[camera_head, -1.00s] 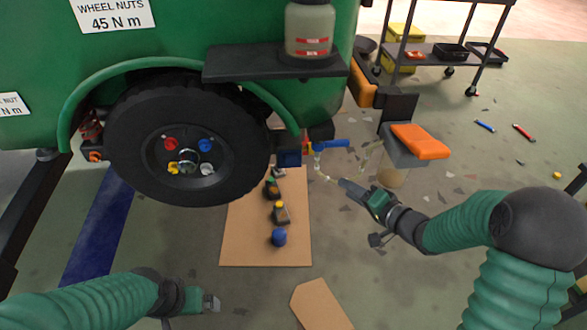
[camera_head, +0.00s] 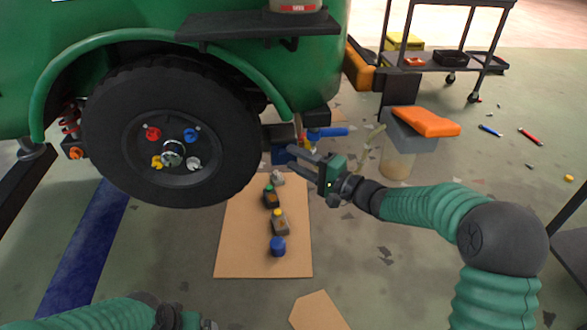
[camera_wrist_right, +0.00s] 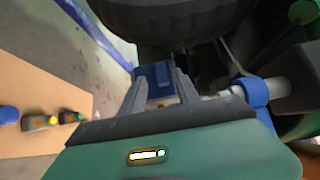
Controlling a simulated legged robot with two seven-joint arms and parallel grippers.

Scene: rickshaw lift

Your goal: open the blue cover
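The dark blue cover (camera_head: 279,155) is a small box-like piece under the green vehicle's corner, right of the wheel. In the right wrist view the blue cover (camera_wrist_right: 153,76) lies ahead, between my two fingers. My right gripper (camera_head: 291,160) is open, its fingertips at or just short of the cover; whether they touch it I cannot tell. The fingers hide part of the cover in the head view. In the wrist view the right gripper's fingers (camera_wrist_right: 158,88) stand apart with nothing gripped. My left gripper (camera_head: 200,323) is cut off by the bottom edge.
A blue-handled valve (camera_head: 327,132) sits close above my right gripper. The black wheel (camera_head: 172,138) is to the left.

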